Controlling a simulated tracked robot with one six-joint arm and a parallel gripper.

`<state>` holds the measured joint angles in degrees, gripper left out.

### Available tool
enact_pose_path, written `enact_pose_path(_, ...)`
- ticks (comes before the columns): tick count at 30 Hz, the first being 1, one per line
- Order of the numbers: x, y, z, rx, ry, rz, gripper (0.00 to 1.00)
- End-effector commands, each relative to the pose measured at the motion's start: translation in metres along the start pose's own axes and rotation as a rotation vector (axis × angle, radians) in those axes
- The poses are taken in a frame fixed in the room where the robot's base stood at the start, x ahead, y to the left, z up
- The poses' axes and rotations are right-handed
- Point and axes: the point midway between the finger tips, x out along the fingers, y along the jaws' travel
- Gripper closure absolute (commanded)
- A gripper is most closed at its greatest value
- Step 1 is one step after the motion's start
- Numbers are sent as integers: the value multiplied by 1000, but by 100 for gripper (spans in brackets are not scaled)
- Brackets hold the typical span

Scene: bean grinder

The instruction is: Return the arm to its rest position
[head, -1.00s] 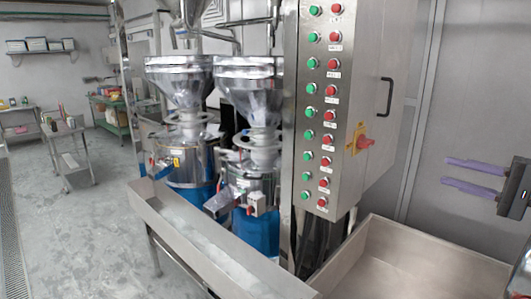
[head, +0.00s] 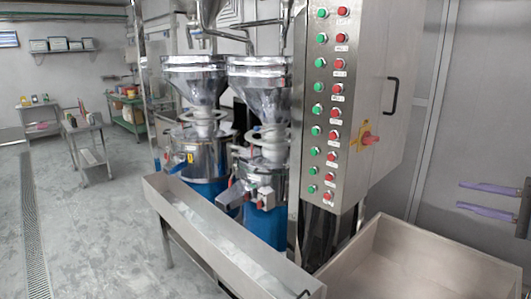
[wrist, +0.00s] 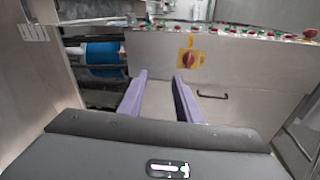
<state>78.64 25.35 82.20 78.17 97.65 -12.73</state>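My gripper (head: 487,200) is at the right edge of the head view, with its two purple fingers pointing left, apart from the control cabinet (head: 377,100). In the wrist view my gripper (wrist: 158,100) shows its two purple fingers spread well apart with nothing between them. Beyond the fingers stands the cabinet's steel face (wrist: 225,75) with a red rotary switch on a yellow plate (wrist: 188,59) and a dark handle. The fingers do not appear to touch anything.
Two grinders with steel hoppers (head: 195,82) and blue bases stand left of the cabinet. A long steel trough (head: 215,240) runs in front of them. A wide steel bin (head: 420,260) is at lower right. Open floor (head: 90,230) lies to the left.

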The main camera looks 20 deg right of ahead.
Motion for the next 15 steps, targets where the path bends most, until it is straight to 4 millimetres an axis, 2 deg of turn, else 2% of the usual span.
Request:
enact_pose_path(5, 3, 40, 0, 73, 42, 107, 69)
enact_pose_path(8, 9, 63, 6, 110, 59, 188, 69)
enact_pose_path(11, 22, 86, 21, 133, 66, 292, 69)
enact_pose_path(15, 48, 119, 56, 133, 57, 471, 69)
